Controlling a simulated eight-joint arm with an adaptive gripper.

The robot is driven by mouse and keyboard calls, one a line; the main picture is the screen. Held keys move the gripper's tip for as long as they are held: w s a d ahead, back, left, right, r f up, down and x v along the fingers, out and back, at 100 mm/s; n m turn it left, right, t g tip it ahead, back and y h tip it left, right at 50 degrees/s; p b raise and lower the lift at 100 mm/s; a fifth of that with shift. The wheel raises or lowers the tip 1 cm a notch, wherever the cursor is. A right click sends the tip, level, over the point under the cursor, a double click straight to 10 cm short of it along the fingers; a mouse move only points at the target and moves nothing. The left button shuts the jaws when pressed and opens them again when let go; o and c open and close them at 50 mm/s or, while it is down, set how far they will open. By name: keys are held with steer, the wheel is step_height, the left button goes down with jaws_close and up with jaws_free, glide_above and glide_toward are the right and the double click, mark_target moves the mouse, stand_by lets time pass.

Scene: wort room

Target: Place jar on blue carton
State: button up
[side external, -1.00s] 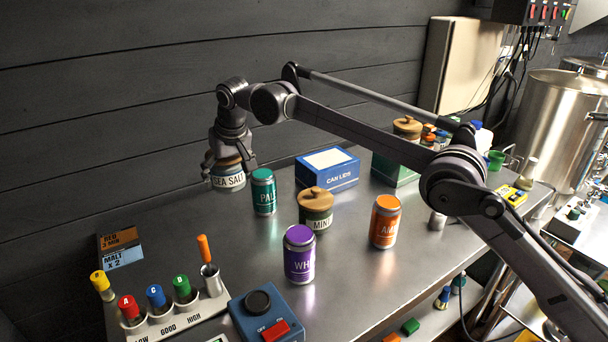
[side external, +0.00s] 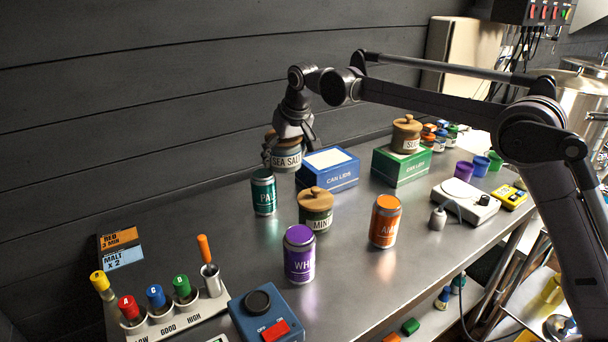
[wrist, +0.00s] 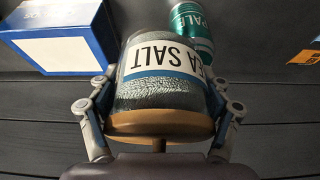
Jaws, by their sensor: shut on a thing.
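The sea salt jar (side external: 287,158), with a wooden lid and a white label, is held upright by my gripper (side external: 288,145) above the table, just left of the blue carton. In the wrist view the jar (wrist: 165,85) sits between both fingers of my gripper (wrist: 160,110). The blue carton (side external: 328,176), marked CAN LIDS with a white top panel, stands on the table. It also shows at the upper left of the wrist view (wrist: 85,20). Nothing lies on its top.
A teal can (side external: 263,194) stands below and left of the held jar. The mint jar (side external: 315,212), a purple can (side external: 299,255) and an orange can (side external: 384,222) stand in front. A green carton (side external: 401,168) bears another jar (side external: 406,134). The dark wall (side external: 150,80) is behind.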

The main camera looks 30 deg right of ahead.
steer(key=s+d+f, duration=0.2)
steer(key=s+d, duration=1.1)
steer(key=d, duration=0.5)
steer(key=w+d+r, duration=0.8)
steer(key=w, duration=0.3)
glide_above(325, 157)
steer(key=s, duration=0.1)
steer(key=shift+m, duration=0.3)
step_height(325, 157, down, 7)
steer(key=shift+s+r, duration=0.1)
steer(key=shift+s, duration=0.05)
steer(key=shift+f, duration=1.95)
steer(key=shift+f, duration=0.15)
steer(key=o, duration=1.7)
